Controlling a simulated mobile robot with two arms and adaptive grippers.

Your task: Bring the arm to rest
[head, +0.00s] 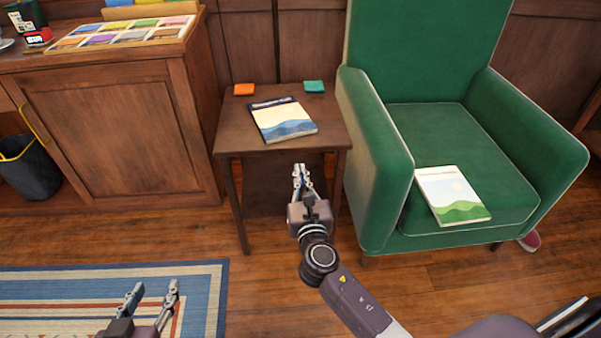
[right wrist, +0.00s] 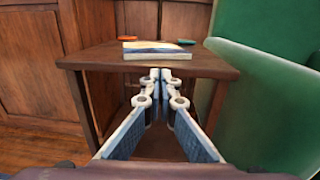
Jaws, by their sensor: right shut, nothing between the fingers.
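My right gripper (head: 301,178) is shut and empty, in front of the small wooden side table (head: 240,140) and lower than its top in the head view. In the right wrist view its fingers (right wrist: 160,78) meet at the tips, below the front edge of the tabletop (right wrist: 205,66). My right arm reaches in from the lower right. My left gripper (head: 154,292) is at the bottom left of the head view, over the striped rug, with its fingers apart and nothing between them.
A blue-and-cream book (head: 283,120), an orange square (head: 244,90) and a teal square (head: 314,86) lie on the table. A green armchair (head: 375,170) with a book (head: 452,193) on its seat stands right. A wooden cabinet (head: 110,135) and bin (head: 27,170) stand left. The rug (head: 215,275) lies in front.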

